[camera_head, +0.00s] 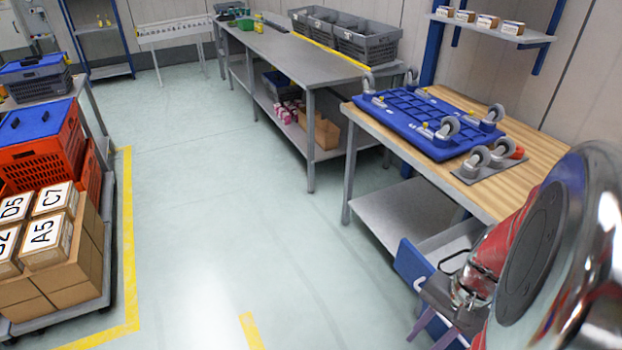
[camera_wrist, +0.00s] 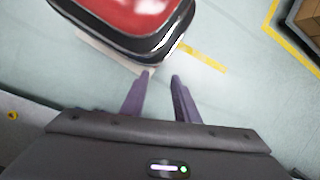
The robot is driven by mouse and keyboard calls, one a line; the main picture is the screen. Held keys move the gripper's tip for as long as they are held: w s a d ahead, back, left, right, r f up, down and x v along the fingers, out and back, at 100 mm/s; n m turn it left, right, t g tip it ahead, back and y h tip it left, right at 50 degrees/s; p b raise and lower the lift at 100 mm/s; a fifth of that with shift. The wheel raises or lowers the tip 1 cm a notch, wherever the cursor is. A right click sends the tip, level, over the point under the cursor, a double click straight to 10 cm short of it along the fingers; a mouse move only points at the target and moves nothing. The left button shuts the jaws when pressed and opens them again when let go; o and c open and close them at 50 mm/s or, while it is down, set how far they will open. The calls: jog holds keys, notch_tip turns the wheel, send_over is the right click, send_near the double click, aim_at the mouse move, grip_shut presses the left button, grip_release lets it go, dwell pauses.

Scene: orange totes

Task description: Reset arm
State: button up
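My gripper (camera_head: 432,322) is at the lower right of the head view, low beside the wooden workbench (camera_head: 482,194), with its purple fingers pointing down. In the wrist view my gripper (camera_wrist: 161,76) shows two purple fingers with a gap between them. It is open and nothing is between the fingers. Below the fingertips in that view is pale floor. My red and chrome arm fills the lower right corner of the head view and hides part of the bench.
A blue wheeled dolly (camera_head: 425,118) lies upside down on the bench. A blue bin (camera_head: 412,270) stands below, close behind my gripper. Orange totes (camera_head: 42,150) and labelled boxes (camera_head: 48,238) stand on a cart at left. The floor (camera_head: 215,215) between is clear.

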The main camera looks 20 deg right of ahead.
jog(key=w+a+r+n+t+h, duration=0.2)
jog(key=w+a+r+n+h, duration=0.25)
jog(key=w+r+n, duration=0.4)
jog(key=a+r+n+t+y, duration=0.1)
jog(key=a+r+n+t, duration=0.2)
jog(key=a+r, duration=0.7)
jog(key=a+n, duration=0.1)
jog(key=a, duration=0.1)
jog(key=shift+a+t, duration=0.3)
jog(key=shift+a, duration=0.05)
jog(key=shift+w+d, duration=0.1)
